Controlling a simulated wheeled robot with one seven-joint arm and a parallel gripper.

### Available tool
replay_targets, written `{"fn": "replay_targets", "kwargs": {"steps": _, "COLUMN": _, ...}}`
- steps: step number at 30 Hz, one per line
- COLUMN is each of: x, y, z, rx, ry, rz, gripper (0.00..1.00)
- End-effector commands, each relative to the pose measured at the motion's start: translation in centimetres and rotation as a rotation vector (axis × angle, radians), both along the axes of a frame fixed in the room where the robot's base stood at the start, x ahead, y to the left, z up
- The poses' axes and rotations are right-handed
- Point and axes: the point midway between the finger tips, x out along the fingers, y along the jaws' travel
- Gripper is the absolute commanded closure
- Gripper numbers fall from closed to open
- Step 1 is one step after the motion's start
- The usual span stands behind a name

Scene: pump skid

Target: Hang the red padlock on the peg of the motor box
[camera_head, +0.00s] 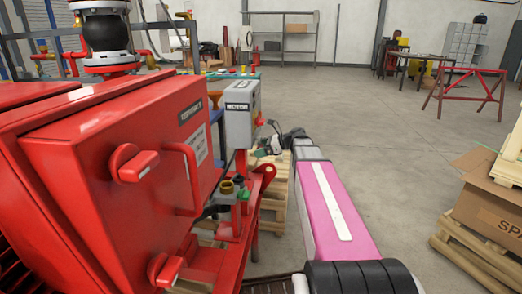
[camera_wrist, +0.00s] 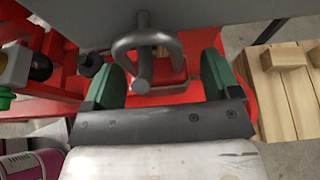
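The grey motor box (camera_head: 242,112), labelled MOTOR, stands beyond the red cabinet in the head view. Its grey underside (camera_wrist: 200,12) spans the top of the wrist view. A grey peg (camera_wrist: 142,72) points toward the wrist camera, with a grey shackle (camera_wrist: 165,42) looped around it. The red padlock (camera_wrist: 172,77) shows below the shackle, partly hidden behind the peg and hard to separate from red metal behind. My gripper (camera_wrist: 160,82) has its green fingers apart on either side of the padlock, with a visible gap on the right. In the head view the padlock is not discernible.
A large red cabinet (camera_head: 125,165) with handles fills the left. Red skid framing (camera_wrist: 55,75) and a green-and-brass fitting (camera_head: 228,190) lie close by. A wooden pallet (camera_wrist: 290,85) shows at right. A cardboard box (camera_head: 490,205) stands far right; open floor lies between.

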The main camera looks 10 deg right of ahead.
Motion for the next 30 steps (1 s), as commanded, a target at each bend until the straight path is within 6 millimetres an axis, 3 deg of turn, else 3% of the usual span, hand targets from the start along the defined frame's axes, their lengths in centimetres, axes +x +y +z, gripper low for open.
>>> {"fn": "replay_targets", "kwargs": {"steps": 8, "x": -0.2, "y": -0.7, "z": 0.2, "rx": 0.000, "ry": -0.001, "rz": -0.002, "gripper": 0.17}}
{"fn": "replay_targets", "kwargs": {"steps": 22, "x": -2.5, "y": -7.7, "z": 3.3, "rx": 0.000, "ry": -0.001, "rz": -0.002, "gripper": 0.17}}
{"fn": "replay_targets", "kwargs": {"steps": 30, "x": -3.2, "y": -9.2, "z": 3.7, "rx": -0.014, "ry": -0.007, "rz": 0.006, "gripper": 0.17}}
